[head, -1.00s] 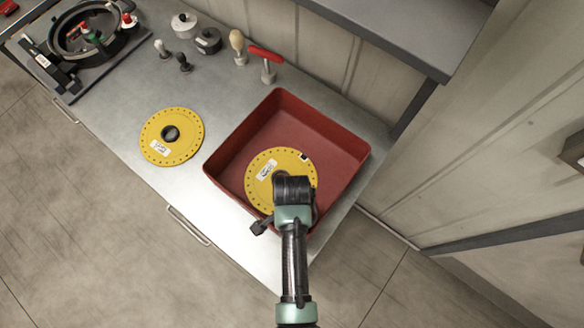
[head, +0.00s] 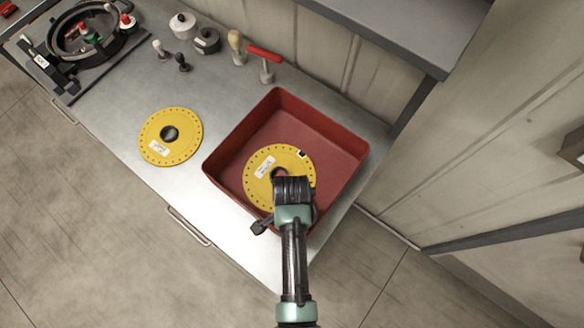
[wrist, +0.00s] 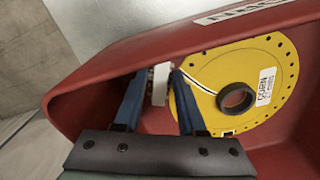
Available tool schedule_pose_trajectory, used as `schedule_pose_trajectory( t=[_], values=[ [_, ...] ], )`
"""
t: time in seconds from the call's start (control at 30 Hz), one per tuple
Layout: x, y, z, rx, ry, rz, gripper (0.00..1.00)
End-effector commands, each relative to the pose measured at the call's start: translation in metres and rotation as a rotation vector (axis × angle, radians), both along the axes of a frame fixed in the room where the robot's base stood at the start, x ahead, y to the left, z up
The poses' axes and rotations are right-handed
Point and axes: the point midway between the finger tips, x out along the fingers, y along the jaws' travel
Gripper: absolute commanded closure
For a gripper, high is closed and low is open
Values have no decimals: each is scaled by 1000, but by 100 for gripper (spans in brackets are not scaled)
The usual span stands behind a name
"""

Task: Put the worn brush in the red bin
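The red bin (head: 332,170) stands on the metal bench and also fills much of the wrist view (wrist: 110,60). My gripper (wrist: 160,72) points down over the near part of the bin; its fingers are hidden under my wrist in the head view. In the wrist view its two blue fingers are close together on a pale narrow strip (wrist: 160,85), which looks like the worn brush. The strip is not visible in the head view. Its height above the bin floor is hard to tell.
A yellow seed disc (head: 262,172) lies inside the bin, beside my gripper. Another yellow disc (head: 156,149) lies on the bench (head: 120,120) to the left. A red-handled tool (head: 265,53), small knobs and a black ring housing (head: 50,66) stand farther back. A grey shelf (head: 400,30) overhangs the back right.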

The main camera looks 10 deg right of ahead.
Motion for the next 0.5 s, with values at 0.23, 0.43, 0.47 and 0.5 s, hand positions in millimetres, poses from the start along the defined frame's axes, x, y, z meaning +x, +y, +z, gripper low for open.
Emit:
schedule_pose_trajectory(
  t=[0.23,0.43,0.47,0.5],
  values=[
    [-4,2,7,4,8,3,49],
    [-2,1,42,2,2,2,49],
    [-1,1,49,1,2,2,49],
    [-1,1,57,1,2,2,49]
  ],
)
